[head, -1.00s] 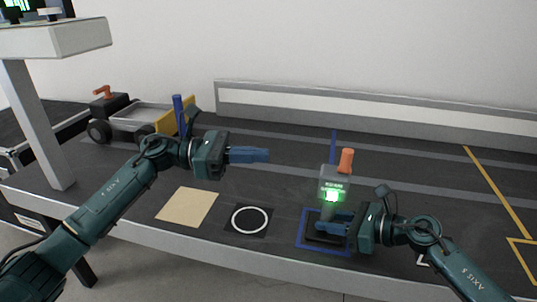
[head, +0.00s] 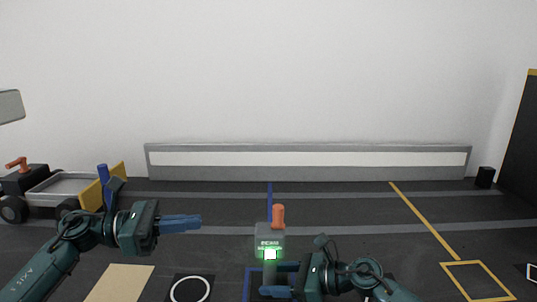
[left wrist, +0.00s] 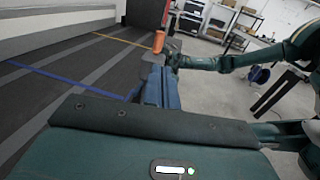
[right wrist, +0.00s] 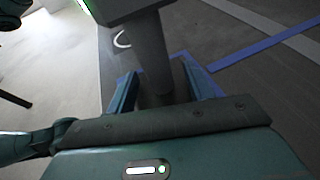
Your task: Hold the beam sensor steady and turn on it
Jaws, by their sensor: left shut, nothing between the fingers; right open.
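The beam sensor (head: 270,242) is a grey box on a post, with an orange knob (head: 278,216) on top and a lit green display facing me. It stands upright on a dark base inside a blue outline. My right gripper (head: 268,279) is open at the post below the box. In the right wrist view its blue fingers stand either side of the post (right wrist: 151,55), with gaps showing. My left gripper (head: 200,221) is shut and empty, to the left of the sensor and apart from it. The left wrist view shows the knob (left wrist: 158,42) beyond its shut fingers (left wrist: 162,90).
A wheeled cart (head: 60,187) with a grey tray stands at the far left. A tan square (head: 120,283) and a white ring on a black mat (head: 190,289) lie left of the sensor. A yellow outlined square (head: 475,281) marks clear surface at the right.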

